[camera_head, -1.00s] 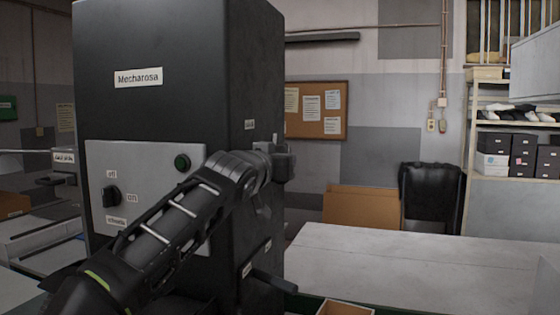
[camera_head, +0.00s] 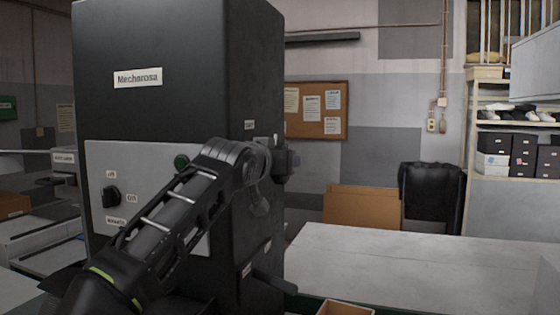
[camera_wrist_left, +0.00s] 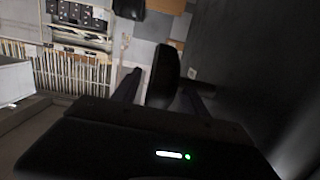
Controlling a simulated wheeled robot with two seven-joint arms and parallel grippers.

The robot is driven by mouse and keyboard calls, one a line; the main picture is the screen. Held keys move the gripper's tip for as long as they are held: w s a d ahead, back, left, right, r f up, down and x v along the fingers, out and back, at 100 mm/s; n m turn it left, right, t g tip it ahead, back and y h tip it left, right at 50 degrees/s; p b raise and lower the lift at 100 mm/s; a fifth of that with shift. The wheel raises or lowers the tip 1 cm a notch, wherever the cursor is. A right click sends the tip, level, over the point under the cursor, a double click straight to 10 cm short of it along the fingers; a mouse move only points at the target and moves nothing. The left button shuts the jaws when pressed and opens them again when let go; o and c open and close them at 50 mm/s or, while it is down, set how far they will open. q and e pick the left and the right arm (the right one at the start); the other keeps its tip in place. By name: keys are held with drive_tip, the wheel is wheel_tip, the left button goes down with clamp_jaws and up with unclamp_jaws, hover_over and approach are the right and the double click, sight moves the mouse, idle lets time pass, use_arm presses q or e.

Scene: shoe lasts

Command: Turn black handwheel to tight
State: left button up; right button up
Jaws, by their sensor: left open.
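The black handwheel (camera_wrist_left: 164,73) shows nearly edge-on in the left wrist view, beside the dark side of the machine. My left gripper (camera_wrist_left: 161,86) is open, with one finger on each side of the wheel. A gap shows at the fingers, and I cannot tell if either touches it. In the head view my left arm crosses the front of the black machine (camera_head: 150,110), and its wrist is at the machine's right side. There the wrist hides most of the wheel area. My right gripper is in neither view.
A pale table (camera_head: 400,265) lies to the right, largely bare. A cardboard box (camera_head: 361,207) stands behind it.

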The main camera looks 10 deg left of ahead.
use_arm(q)
drive_tip(key=shift+s, duration=0.1)
drive_tip(key=shift+s+f+b, duration=0.1)
drive_tip(key=shift+s+b, duration=0.1)
drive_tip(key=shift+b, duration=0.1)
drive_tip(key=b+v, duration=0.3)
drive_tip(key=v, duration=0.4)
drive_tip(key=shift+s, duration=0.1)
drive_tip(key=shift+s+f+t+b, duration=0.1)
drive_tip(key=shift+f+t+b, duration=0.3)
drive_tip(key=shift+t+b, duration=0.4)
